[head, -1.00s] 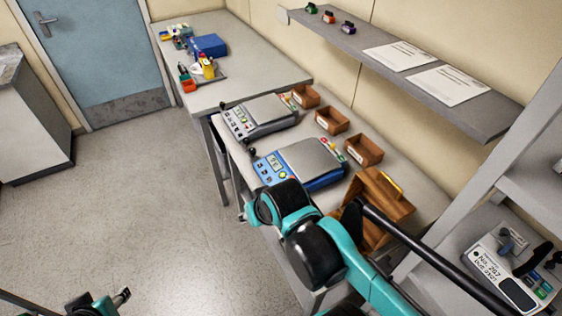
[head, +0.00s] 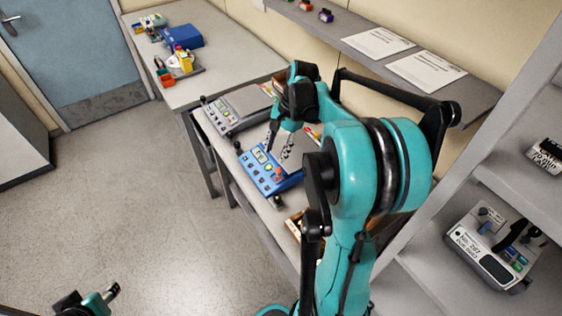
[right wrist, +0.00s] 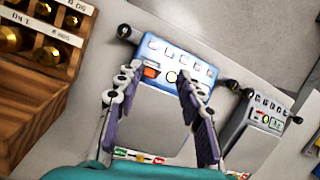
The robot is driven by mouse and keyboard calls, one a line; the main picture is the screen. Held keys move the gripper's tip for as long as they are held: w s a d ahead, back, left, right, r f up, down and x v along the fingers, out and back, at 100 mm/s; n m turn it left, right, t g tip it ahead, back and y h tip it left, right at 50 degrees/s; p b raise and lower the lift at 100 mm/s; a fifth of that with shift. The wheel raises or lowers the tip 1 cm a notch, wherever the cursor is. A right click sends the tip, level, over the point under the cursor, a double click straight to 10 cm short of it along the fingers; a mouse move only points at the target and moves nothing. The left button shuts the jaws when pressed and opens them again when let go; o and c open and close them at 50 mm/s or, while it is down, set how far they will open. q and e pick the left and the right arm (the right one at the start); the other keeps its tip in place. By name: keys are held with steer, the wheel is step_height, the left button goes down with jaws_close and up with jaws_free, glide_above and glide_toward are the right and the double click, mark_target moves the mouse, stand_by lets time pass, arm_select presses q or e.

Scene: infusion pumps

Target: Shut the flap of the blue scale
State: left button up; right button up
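The blue scale (head: 256,178) stands on the bench, its panel of buttons and a lit display facing the aisle. In the right wrist view its blue panel (right wrist: 178,55) is at the top, with an orange part and a round yellow part on it; the grey plate below shows between my fingers. I cannot make out the flap or its position. My right gripper (head: 279,148) is over the scale, pointing down. In the right wrist view its two fingers (right wrist: 157,112) are apart with nothing held. My left gripper (head: 114,289) is at the lower left, far from the scale; its opening is unclear.
A grey scale (head: 238,108) stands beside the blue one. A wooden block with brass weights (right wrist: 30,85) is on the other side. A wall shelf with papers (head: 425,70) hangs behind. A pump (head: 490,245) sits on the rack at right. The floor at left is clear.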

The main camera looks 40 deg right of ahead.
mark_target(279, 169)
steer(key=d+f+m+y, duration=0.1)
steer(key=d+f+m, duration=0.15)
steer(key=d, duration=0.25)
steer(key=shift+g, duration=0.3)
steer(key=x, duration=0.2)
steer(key=b+x, duration=0.1)
steer(key=x, duration=0.1)
steer(key=b+x, duration=0.1)
steer(key=x, duration=0.2)
steer(key=shift+a+r, duration=0.1)
steer(key=shift+a, duration=0.15)
jaws_close()
